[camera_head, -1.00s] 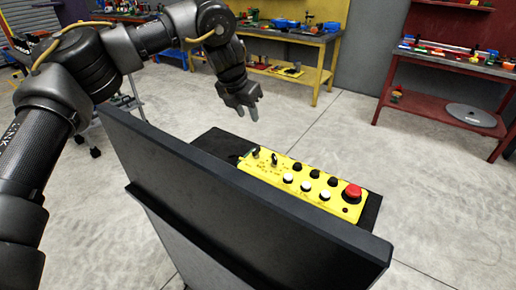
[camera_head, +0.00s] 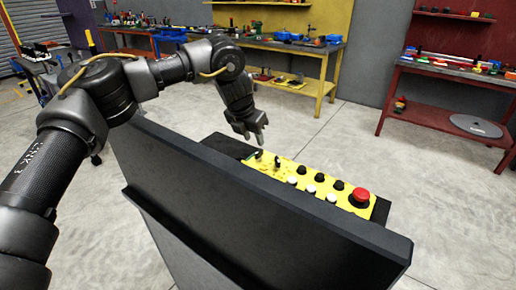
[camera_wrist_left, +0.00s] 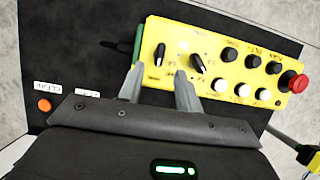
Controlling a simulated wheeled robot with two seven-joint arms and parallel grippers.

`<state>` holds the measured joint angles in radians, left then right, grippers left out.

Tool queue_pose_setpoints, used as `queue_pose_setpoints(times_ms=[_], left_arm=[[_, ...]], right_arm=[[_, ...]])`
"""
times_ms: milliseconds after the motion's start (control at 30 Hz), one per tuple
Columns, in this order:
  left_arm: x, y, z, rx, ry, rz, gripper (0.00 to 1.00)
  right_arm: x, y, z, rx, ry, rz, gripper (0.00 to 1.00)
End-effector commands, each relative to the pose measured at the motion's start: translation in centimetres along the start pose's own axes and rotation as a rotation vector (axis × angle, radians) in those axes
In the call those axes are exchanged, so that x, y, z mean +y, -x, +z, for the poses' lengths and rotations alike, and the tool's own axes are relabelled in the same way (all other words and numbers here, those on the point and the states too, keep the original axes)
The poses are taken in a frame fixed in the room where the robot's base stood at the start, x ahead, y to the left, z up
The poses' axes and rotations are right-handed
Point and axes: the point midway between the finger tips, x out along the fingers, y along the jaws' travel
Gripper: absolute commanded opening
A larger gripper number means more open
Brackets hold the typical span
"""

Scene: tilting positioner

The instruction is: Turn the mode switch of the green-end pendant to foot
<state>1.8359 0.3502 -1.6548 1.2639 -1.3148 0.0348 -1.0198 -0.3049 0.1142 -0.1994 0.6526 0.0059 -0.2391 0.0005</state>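The yellow pendant (camera_head: 312,186) lies on a dark panel behind a black upright plate. In the left wrist view the pendant (camera_wrist_left: 225,80) has a green end (camera_wrist_left: 138,42) at its left. The black rotary switch nearest that end (camera_wrist_left: 158,54) points nearly up-down in the picture. A second rotary switch (camera_wrist_left: 197,63) sits beside it, tilted. Their labels are too small to read. My left gripper (camera_head: 254,141) is above the switch end, fingers apart and empty. In its wrist view the fingertips (camera_wrist_left: 159,69) appear either side of the first switch's lower end; contact cannot be told.
The pendant also bears black buttons, white buttons and a red mushroom button (camera_wrist_left: 293,82). An orange button (camera_wrist_left: 44,104) with white labels sits on the dark panel. The black upright plate (camera_head: 260,205) stands nearest me. Workbenches line the back; the floor between is clear.

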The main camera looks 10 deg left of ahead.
Motion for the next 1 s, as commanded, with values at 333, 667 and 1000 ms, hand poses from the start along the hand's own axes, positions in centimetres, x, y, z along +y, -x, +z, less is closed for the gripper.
queue_pose_setpoints(times_ms=[333,667,1000], left_arm=[[0.0,-5.5,0.0,0.001,0.001,0.0,0.35],[-0.1,-6.6,0.0,-0.001,-0.001,0.0,0.35],[0.0,-6.5,0.0,-0.001,-0.001,0.0,0.04]], right_arm=[[-1.5,0.9,0.3,-0.007,-0.006,-0.019,0.36],[-1.6,1.0,0.4,-0.008,-0.006,-0.02,0.36],[-1.6,1.0,0.0,-0.002,-0.006,-0.02,0.36]])
